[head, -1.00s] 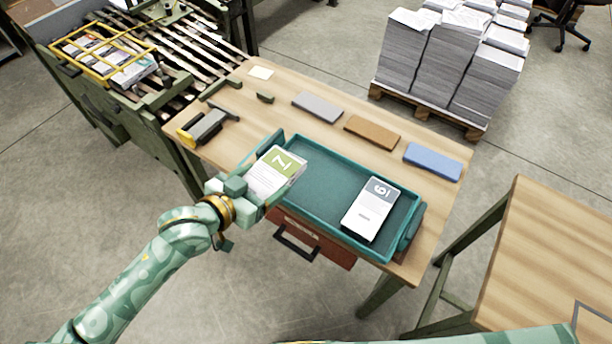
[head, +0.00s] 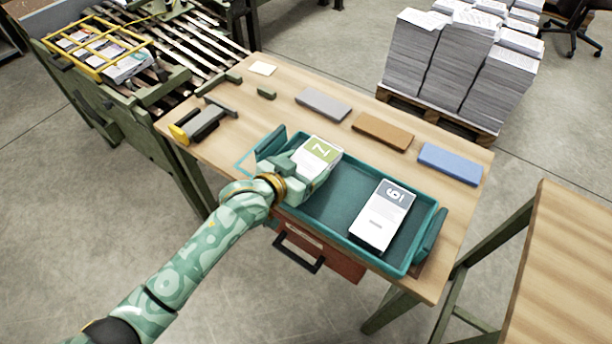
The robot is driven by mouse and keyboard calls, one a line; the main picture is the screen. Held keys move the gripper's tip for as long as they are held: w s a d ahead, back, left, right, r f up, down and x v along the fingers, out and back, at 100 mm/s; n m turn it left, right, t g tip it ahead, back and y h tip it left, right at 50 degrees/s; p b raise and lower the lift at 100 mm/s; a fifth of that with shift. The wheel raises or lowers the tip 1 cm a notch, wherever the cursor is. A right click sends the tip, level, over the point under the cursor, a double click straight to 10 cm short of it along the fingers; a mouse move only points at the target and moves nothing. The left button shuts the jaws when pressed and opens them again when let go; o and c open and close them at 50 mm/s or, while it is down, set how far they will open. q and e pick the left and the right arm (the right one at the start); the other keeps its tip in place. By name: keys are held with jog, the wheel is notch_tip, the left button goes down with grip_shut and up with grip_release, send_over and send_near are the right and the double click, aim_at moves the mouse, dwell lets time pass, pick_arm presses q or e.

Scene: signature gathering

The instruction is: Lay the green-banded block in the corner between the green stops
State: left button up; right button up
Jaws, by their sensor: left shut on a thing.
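The green-banded block (head: 318,158) is white with a green band marked 7 on its top. My left gripper (head: 304,172) is shut on it from its near left side and holds it over the left part of the teal tray (head: 330,205). Whether its underside touches the tray is hidden. A longer green stop (head: 221,84) and a short green stop (head: 267,93) stand near the table's far left corner, with bare wood between them. My right gripper is not in view.
A grey-banded block (head: 383,215) lies in the tray's right part. Grey (head: 323,104), brown (head: 383,131) and blue (head: 450,164) slabs line the table's back edge. A grey and yellow device (head: 203,124) stands at left. A pale note (head: 263,68) lies behind the short stop.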

aim_at(306, 175)
pick_arm(q)
jog(key=shift+w+d+f, duration=0.15)
jog(key=shift+d+f, duration=0.05)
jog(key=shift+f, duration=0.1)
notch_tip(306, 175, down, 3)
jog(key=shift+w+d+f+b, duration=0.1)
jog(key=shift+w+b, duration=0.05)
jog(key=shift+b, duration=0.85)
jog(key=shift+r, duration=0.2)
jog(key=shift+f, duration=0.2)
jog(key=o, duration=1.1)
jog(key=shift+o, duration=0.2)
jog(key=shift+f, duration=0.1)
